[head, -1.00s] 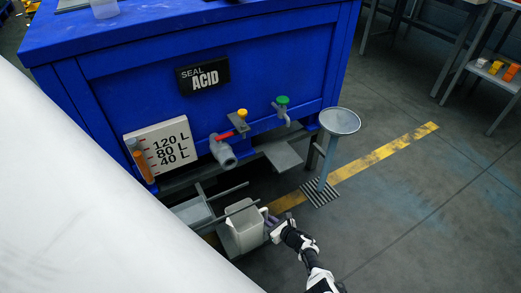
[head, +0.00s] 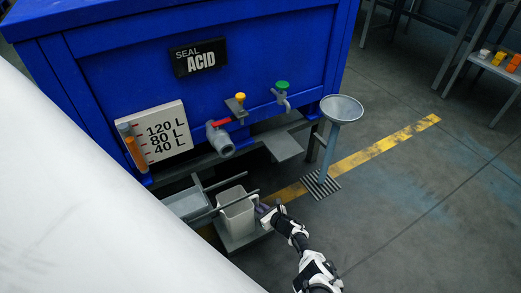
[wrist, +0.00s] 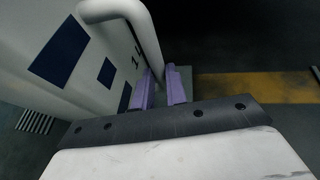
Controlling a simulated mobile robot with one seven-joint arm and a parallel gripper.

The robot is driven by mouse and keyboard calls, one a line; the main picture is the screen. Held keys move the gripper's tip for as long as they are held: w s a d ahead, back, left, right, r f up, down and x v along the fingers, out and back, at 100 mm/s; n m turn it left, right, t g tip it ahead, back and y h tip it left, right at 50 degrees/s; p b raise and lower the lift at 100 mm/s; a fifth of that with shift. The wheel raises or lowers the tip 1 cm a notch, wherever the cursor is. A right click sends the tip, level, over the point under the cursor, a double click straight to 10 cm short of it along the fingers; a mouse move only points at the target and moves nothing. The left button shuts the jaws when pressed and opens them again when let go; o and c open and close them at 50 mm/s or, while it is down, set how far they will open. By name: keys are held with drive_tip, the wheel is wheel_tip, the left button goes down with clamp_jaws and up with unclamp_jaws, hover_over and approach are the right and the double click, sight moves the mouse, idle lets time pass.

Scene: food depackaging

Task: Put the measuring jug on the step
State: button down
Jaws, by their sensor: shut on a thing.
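The white measuring jug (head: 236,217) is upright and low in front of the blue tank, beside grey rails. My gripper (head: 263,211) is at its right side. In the wrist view, the jug (wrist: 95,45) has dark blue squares on its wall, and the purple fingers (wrist: 160,92) are shut on its handle (wrist: 146,40). A low grey platform (head: 243,243) shows below the jug; I cannot tell whether the jug touches it. A grey plate like a step (head: 284,147) juts out under the green tap. Which one is the step is not clear.
The blue tank (head: 90,105) has a grey outlet pipe (head: 220,142) and a green-handled tap (head: 282,88). A grey funnel on a stand (head: 342,109) is to the right. A grey tray (head: 184,204) lies left of the jug.

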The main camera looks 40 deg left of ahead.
drive_tip(key=shift+f+b, duration=0.25)
drive_tip(key=shift+b, duration=0.05)
drive_tip(key=c, duration=1.4)
unclamp_jaws()
drive_tip(key=shift+r, duration=0.2)
drive_tip(key=p+v, duration=0.8)
drive_tip(key=v, duration=0.4)
drive_tip(key=shift+p, duration=0.35)
drive_tip(key=shift+r, duration=0.1)
